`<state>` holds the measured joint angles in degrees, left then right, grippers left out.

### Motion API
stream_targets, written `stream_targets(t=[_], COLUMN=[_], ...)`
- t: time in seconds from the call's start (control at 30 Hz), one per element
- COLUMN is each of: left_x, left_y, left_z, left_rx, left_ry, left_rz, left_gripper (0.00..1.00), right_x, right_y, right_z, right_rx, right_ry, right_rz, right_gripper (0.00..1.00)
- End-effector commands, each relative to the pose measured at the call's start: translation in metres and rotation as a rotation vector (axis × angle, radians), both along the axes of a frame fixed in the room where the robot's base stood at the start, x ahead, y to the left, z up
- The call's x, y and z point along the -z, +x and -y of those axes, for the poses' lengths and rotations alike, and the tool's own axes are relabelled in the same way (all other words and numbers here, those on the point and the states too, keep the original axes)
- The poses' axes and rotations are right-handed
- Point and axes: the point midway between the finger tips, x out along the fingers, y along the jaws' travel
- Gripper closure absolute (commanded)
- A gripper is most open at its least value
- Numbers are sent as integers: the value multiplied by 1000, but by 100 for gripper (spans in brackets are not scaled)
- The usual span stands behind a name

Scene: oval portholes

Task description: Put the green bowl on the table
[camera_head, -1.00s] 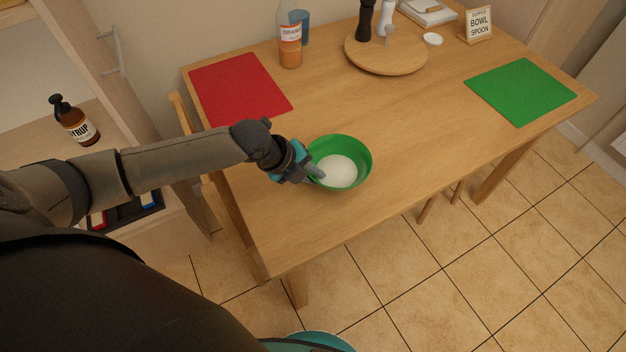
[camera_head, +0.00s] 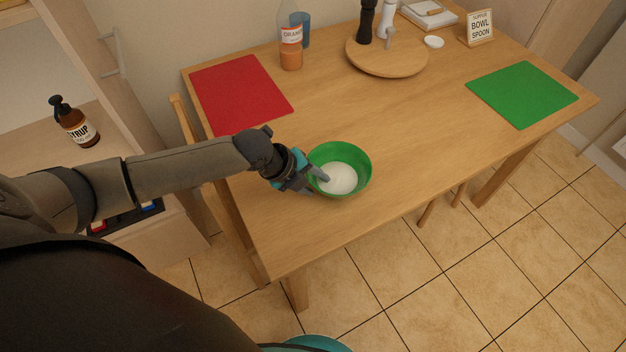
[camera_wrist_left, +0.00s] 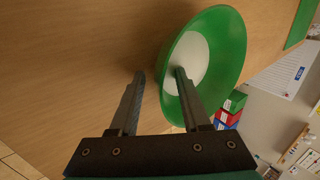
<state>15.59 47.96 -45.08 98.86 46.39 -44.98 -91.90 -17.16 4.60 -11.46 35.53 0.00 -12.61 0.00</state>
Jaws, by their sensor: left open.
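The green bowl (camera_head: 360,181) sits upright on the wooden table (camera_head: 400,130), near its front edge and left of the middle. Its inner bottom shows white; I cannot tell whether that is contents. My left gripper (camera_head: 319,180) is at the bowl's left rim. In the left wrist view the gripper (camera_wrist_left: 159,73) is open, with one finger inside the bowl (camera_wrist_left: 228,50) and the other outside, the rim between them. The outer finger stands apart from the bowl wall. My right gripper is not in view.
A red mat (camera_head: 240,95) lies at the back left and a green mat (camera_head: 522,94) at the right. An orange drink bottle (camera_head: 291,50), a blue cup (camera_head: 303,30), a round board (camera_head: 390,62) and a sign (camera_head: 479,28) stand at the back. The table's middle is clear.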

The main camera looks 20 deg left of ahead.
Motion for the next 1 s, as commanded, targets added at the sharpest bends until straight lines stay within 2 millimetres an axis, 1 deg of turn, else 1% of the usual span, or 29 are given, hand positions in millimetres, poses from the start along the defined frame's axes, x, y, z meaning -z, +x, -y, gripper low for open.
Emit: stream_targets(t=[0.17, 0.27, 0.5, 0.7, 0.83, 1.0], left_x=[-8, -20, -62, -88, -98, -104], left_y=[-2, -8, -29, -43, -48, -51], left_z=[-3, -8, -24, -34, -38, -40], left_rx=[0, 1, 1, 0, 0, 0], left_ry=[2, 4, 4, 2, 2, 0], left_rz=[1, 2, 0, 0, 0, 0], left_gripper=[53, 53, 53, 53, 53, 53], right_x=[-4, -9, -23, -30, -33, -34], right_y=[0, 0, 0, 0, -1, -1], right_z=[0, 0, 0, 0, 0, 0], right_rx=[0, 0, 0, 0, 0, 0], right_ry=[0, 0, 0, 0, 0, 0], right_rz=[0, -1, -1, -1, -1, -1], right_gripper=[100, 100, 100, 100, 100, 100])
